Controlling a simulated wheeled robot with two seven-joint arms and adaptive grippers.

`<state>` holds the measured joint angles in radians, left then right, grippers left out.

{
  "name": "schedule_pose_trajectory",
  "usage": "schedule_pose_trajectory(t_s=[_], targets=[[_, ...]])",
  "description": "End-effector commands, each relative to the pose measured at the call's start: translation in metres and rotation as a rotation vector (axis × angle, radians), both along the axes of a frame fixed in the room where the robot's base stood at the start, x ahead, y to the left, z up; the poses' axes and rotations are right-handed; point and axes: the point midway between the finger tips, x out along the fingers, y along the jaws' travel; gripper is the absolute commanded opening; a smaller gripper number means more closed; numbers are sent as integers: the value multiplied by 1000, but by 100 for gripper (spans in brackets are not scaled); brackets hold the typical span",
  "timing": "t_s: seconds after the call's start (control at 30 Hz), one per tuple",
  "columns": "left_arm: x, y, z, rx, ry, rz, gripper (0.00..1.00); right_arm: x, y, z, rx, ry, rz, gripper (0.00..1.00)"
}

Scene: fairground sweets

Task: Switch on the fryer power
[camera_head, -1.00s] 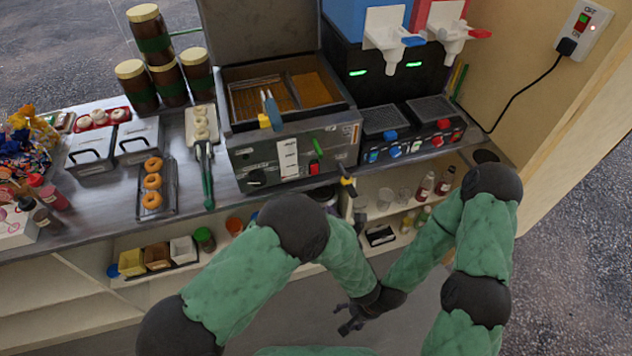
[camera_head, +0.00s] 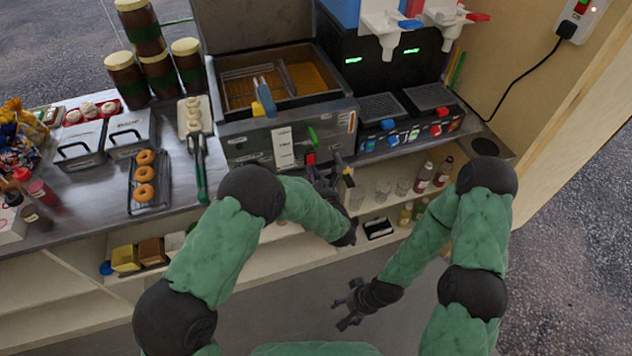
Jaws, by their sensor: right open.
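The fryer (camera_head: 260,141) stands on the counter with its lid up and baskets in its well. A small red switch (camera_head: 310,158) shows on its front panel, below a green piece (camera_head: 312,136). My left gripper (camera_head: 322,172) is right in front of the panel, just below the red switch, and partly covers that area. I cannot tell whether it touches the switch or whether its fingers are open. My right gripper (camera_head: 349,308) is open and empty, low in front of the counter and away from the fryer.
A yellow-tipped valve (camera_head: 348,178) sticks out right beside my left gripper. A drink dispenser (camera_head: 385,60) stands to the fryer's right; tongs (camera_head: 200,170) and a doughnut tray (camera_head: 138,206) lie left. A wall socket (camera_head: 580,20) with a plugged-in cable is at upper right.

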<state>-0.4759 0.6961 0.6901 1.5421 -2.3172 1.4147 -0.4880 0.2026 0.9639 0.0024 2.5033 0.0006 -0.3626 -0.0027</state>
Motion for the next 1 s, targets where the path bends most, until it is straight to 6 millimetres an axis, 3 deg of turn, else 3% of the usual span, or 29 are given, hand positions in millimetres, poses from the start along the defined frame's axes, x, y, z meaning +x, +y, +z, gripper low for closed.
schedule_pose_trajectory(t_s=[0.47,0.7,1.0], targets=[[6,2,0,0,0,1,0,0,0,-2,0,0,0,64],[13,5,-6,0,-2,2,0,0,0,-16,0,0,0,64],[12,3,-3,0,-2,1,0,0,0,-12,0,0,0,64]])
